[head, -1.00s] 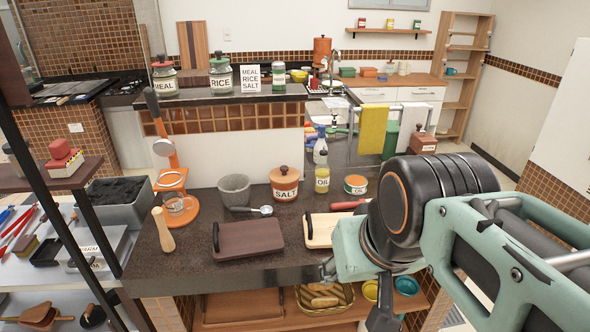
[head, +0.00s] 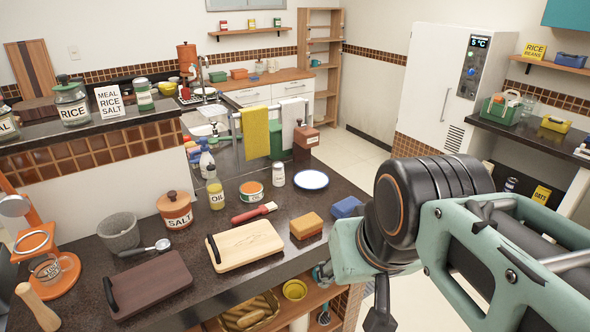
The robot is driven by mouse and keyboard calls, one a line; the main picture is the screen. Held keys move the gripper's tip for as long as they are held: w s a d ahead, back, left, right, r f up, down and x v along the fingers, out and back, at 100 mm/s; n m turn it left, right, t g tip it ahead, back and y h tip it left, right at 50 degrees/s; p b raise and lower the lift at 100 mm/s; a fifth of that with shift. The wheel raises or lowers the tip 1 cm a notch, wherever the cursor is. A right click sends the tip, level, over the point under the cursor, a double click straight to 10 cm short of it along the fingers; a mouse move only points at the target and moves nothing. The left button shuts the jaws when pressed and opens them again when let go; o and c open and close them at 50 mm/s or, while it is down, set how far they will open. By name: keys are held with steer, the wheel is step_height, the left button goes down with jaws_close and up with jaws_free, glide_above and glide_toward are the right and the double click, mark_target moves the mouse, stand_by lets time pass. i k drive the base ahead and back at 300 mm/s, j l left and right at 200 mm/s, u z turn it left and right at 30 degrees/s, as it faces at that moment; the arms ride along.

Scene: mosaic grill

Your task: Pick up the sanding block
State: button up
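An orange block with a dark brown lower layer (head: 306,226) lies on the dark counter, just right of the light cutting board; it looks like the sanding block, though I cannot be sure. A blue block (head: 346,207) lies behind it to the right, apart from it. My gripper (head: 352,294) hangs in front of the counter's edge, lower and to the right of the orange block, and touches neither block. Only parts of its dark fingers show below the mint-green arm, so its opening is unclear. I see nothing held.
The counter (head: 190,305) also bears a light cutting board (head: 245,246), a dark board (head: 148,286), a red-handled brush (head: 255,213), a salt jar (head: 175,212), an oil bottle (head: 216,194) and a white plate (head: 311,180). Shelves with a yellow bowl (head: 295,290) lie below. Open floor is to the right.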

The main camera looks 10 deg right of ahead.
mark_target(305, 226)
steer(key=i+l+u, duration=0.35)
steer(key=i, duration=0.2)
steer(key=i+l+u, duration=0.4)
steer(key=j, duration=0.3)
steer(key=i+l, duration=0.15)
steer(key=l, duration=0.1)
